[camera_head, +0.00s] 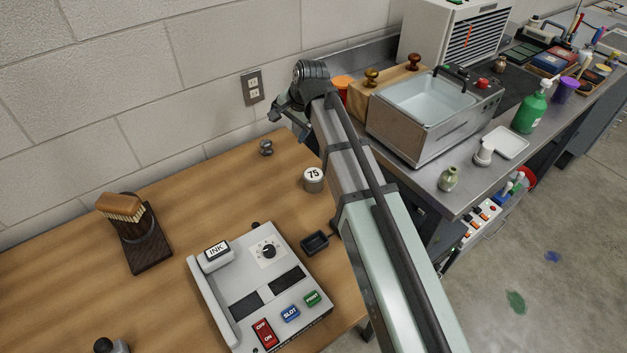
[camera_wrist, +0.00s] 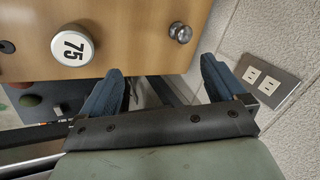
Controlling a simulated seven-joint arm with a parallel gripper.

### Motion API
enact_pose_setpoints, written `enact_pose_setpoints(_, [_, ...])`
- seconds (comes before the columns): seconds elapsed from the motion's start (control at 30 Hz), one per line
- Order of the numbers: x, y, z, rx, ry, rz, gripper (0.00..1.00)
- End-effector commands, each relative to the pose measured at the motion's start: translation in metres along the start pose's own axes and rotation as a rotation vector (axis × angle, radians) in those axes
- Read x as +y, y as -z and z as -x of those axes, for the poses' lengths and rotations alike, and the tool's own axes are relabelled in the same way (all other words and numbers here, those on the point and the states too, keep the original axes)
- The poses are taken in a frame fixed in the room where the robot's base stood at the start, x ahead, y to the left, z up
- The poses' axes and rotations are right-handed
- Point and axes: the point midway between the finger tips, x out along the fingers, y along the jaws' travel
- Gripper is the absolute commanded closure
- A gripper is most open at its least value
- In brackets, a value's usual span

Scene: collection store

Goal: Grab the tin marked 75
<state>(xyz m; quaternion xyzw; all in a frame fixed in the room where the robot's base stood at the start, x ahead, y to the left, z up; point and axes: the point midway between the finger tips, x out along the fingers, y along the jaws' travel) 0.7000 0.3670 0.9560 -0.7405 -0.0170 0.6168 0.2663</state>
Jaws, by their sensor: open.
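The tin marked 75 (camera_head: 313,180) is a small round metal tin with a white lid. It stands upright on the wooden table (camera_head: 190,200), near its right edge. In the wrist view the tin (camera_wrist: 72,45) shows at upper left, beyond the fingers and apart from them. My gripper (camera_head: 278,119) is above the back right of the table, close to the wall, behind the tin. In the wrist view my gripper (camera_wrist: 163,80) has its two blue fingers spread wide with nothing between them.
A small grey metal knob-like object (camera_head: 266,148) stands behind the tin. A black tray (camera_head: 315,243) and a grey machine (camera_head: 265,285) are in front of it. A brush on a stand (camera_head: 130,215) is at left. A metal counter with a sink (camera_head: 425,95) adjoins at right.

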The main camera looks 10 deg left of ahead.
Motion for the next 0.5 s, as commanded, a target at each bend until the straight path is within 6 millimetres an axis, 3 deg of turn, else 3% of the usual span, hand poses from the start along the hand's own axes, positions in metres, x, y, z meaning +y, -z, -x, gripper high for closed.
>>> enact_pose_setpoints(0.5, [0.056,0.0,0.009,-0.191,-0.283,0.944,0.03])
